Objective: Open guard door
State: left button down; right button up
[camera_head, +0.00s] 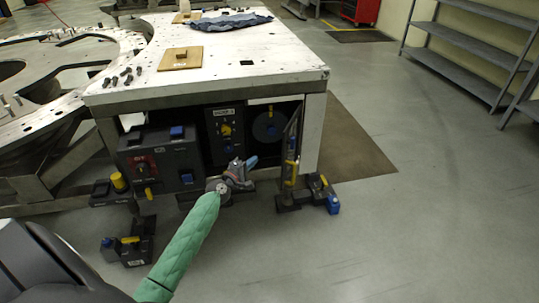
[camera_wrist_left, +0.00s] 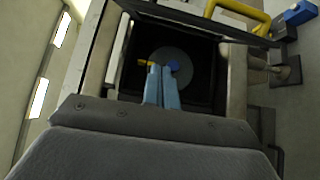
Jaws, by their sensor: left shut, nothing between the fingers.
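The guard door (camera_head: 292,145) is a dark panel with a yellow handle (camera_head: 290,171). It stands swung outward at the right side of a dark opening under the white table, seen nearly edge-on in the head view. Inside the opening is a round grey disc (camera_head: 268,126), which also shows in the left wrist view (camera_wrist_left: 180,62). My left gripper (camera_head: 252,160) is in front of the opening, left of the door and apart from its handle. Its blue fingers (camera_wrist_left: 163,82) are together and empty, pointing at the opening. My right gripper is out of view.
Left of the opening are a panel with a yellow knob (camera_head: 226,129) and a dark control box (camera_head: 160,160). The floor (camera_head: 400,220) further right is clear.

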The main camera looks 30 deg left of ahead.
pick_arm(q)
jog(key=w+d+p, duration=0.2)
jog(key=w+d, duration=0.3)
jog(key=w, duration=0.5)
jog(key=shift+w+p, duration=0.15)
jog(key=shift+p, duration=0.2)
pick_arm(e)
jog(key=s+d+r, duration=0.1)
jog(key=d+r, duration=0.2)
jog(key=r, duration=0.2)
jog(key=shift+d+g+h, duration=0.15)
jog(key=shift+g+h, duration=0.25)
pick_arm(q)
jog(key=shift+d, duration=0.1)
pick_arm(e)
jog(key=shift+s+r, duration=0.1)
